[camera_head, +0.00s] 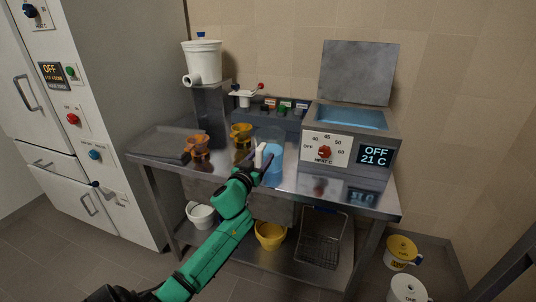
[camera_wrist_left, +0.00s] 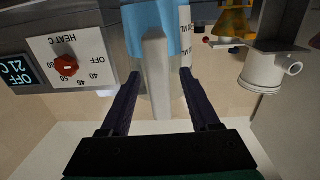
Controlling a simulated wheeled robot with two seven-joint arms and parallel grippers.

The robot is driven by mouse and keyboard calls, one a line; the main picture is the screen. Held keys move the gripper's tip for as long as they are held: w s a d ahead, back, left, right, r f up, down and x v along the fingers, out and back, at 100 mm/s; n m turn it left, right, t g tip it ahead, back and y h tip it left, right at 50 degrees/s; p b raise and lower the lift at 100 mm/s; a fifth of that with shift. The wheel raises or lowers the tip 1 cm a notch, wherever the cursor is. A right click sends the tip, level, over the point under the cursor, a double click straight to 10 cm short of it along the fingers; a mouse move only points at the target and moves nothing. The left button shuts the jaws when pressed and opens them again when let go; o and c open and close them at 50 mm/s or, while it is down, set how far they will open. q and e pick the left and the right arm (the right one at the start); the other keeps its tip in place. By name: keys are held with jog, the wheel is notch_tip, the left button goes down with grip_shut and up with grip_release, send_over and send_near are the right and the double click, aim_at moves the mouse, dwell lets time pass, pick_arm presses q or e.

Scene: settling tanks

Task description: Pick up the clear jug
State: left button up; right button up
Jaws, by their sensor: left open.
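The clear jug (camera_head: 273,170) holds blue liquid and stands upright near the front middle of the steel bench. It also shows in the left wrist view (camera_wrist_left: 142,18), with a white printed strip on its side and a pale upright bar, which looks like its handle, facing my gripper. My left gripper (camera_head: 263,166) is at the jug's near side. In the left wrist view my left gripper (camera_wrist_left: 158,76) is open, with one finger on each side of the pale bar. I cannot tell whether either finger touches it. My right gripper is not in view.
The steel bench (camera_head: 335,196) carries a heating bath (camera_head: 348,125) right of the jug. Orange cups (camera_head: 198,145) and (camera_head: 241,130) stand left and behind. A white bucket (camera_head: 203,62) is on a raised stand. A grey tray (camera_head: 158,142) lies left.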

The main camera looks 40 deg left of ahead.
pick_arm(q)
grip_shut()
